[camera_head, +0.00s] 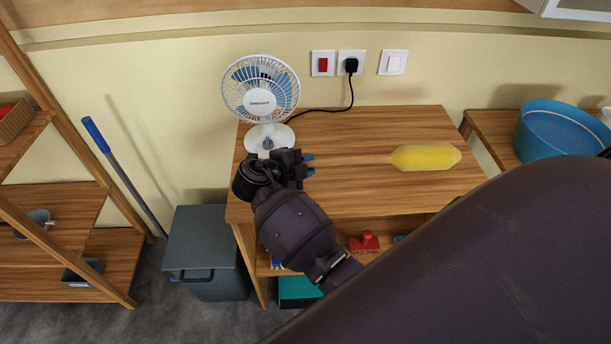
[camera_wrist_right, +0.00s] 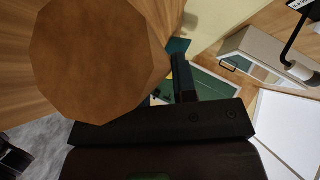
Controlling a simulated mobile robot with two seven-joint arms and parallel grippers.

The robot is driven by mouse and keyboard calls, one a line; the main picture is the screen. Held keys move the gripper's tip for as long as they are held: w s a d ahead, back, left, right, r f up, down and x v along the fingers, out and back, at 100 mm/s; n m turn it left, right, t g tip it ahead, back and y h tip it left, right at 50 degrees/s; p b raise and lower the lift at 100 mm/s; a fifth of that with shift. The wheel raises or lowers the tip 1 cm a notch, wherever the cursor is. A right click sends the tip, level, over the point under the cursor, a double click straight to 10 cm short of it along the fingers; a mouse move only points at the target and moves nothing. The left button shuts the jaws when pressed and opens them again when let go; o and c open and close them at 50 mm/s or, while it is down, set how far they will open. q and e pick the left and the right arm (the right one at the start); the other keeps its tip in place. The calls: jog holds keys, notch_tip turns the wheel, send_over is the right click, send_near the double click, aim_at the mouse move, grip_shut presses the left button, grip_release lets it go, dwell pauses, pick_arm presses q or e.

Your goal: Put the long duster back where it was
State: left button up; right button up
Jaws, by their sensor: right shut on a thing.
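The long duster, with a yellow head (camera_head: 425,157) and a thin wooden handle (camera_head: 350,160), lies level across the view over the wooden table (camera_head: 350,125). Its head points right. My right gripper (camera_head: 308,164) is shut on the handle's left end, over the table's left part just in front of the fan. I cannot tell whether the duster touches the tabletop. In the right wrist view a large brown octagonal end (camera_wrist_right: 100,60), apparently the handle's, fills the upper left close to the camera. My left gripper is not in view.
A white fan (camera_head: 261,95) stands at the table's back left, its cord running to a wall socket (camera_head: 351,64). A grey bin (camera_head: 208,255) and a blue-handled pole (camera_head: 125,175) are left of the table. A blue tub (camera_head: 560,130) sits right. A shelf (camera_head: 60,210) is far left.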

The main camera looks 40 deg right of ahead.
jog(key=shift+f, duration=2.25)
jog(key=o, duration=0.7)
jog(key=shift+c, duration=0.2)
